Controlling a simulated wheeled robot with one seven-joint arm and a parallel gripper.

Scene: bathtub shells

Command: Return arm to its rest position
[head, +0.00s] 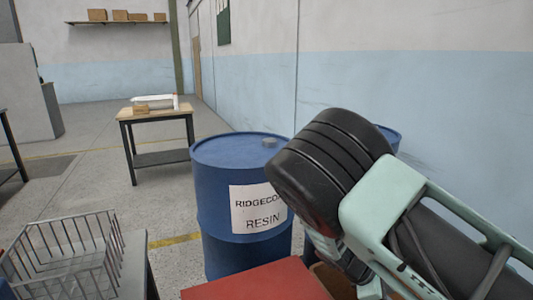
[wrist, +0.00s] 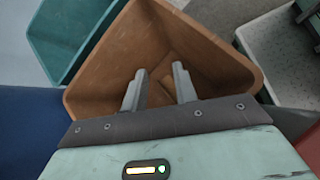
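My arm reaches in from the right in the head view, with its black and pale green links in front of the blue drum. In the wrist view my gripper (wrist: 160,88) points down over an orange-brown bin (wrist: 95,80). Its two grey fingers stand apart with nothing between them, and the bin floor seen past them looks empty. The fingertips are hidden in the head view. I cannot tell how far they are above the bin floor.
A blue drum (head: 215,180) labelled resin stands close by the arm, with another drum (head: 390,135) behind. A wire rack (head: 65,245) is at left, a red surface (head: 255,283) in front. A teal bin (wrist: 75,35) adjoins the brown one. A wooden table (head: 155,113) stands farther back.

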